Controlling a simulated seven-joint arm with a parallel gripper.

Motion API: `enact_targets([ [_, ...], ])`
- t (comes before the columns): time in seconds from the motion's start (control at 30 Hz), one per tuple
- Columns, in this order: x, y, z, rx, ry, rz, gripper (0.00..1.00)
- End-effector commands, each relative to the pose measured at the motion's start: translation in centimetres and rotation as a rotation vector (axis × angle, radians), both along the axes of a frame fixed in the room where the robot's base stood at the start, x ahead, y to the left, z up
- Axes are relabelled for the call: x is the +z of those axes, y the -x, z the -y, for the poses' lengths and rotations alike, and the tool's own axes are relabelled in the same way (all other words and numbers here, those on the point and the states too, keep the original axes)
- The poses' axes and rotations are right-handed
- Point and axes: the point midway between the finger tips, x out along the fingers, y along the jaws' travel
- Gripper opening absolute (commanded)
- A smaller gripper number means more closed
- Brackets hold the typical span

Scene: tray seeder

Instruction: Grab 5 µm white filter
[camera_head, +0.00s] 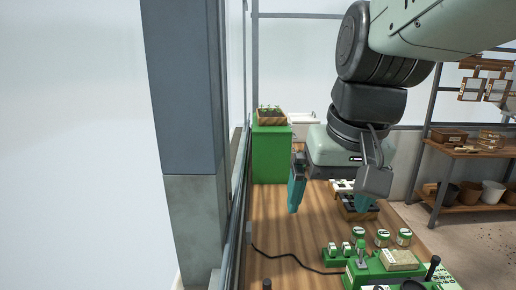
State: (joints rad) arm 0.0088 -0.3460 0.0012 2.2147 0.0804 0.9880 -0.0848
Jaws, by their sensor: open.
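My gripper (327,210) hangs above the wooden table, pointing down, with its two teal fingers spread wide and nothing seen between them. I cannot pick out a white 5 µm filter for certain. Several small green and white round containers (382,238) stand at the front right of the table, below and to the right of the gripper. A small green rack (338,257) with white-topped items is beside them. Labels are too small to read.
A green machine (385,268) with levers and a pale block stands at the front right. Dark-celled trays (357,207) sit partly behind the right finger. A green cabinet (270,155) bears a wooden planter. Shelves with pots stand at right. The table's left-middle is clear except a black cable (290,257).

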Motion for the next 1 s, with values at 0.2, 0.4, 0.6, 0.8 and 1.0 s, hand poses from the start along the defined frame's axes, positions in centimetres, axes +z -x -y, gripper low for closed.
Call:
enact_targets([
  [0.2, -0.1, 6.5, 0.4, -0.011, 0.041, 0.147, 1.00],
  [0.4, -0.8, 8.7, 0.7, -0.017, 0.054, 0.203, 1.00],
  [0.6, -0.9, 8.9, 0.7, -0.017, 0.054, 0.206, 0.83],
  [0.8, -0.8, 8.8, 0.7, -0.017, 0.054, 0.206, 0.56],
  [1.0, -0.8, 8.8, 0.7, -0.017, 0.054, 0.206, 0.56],
])
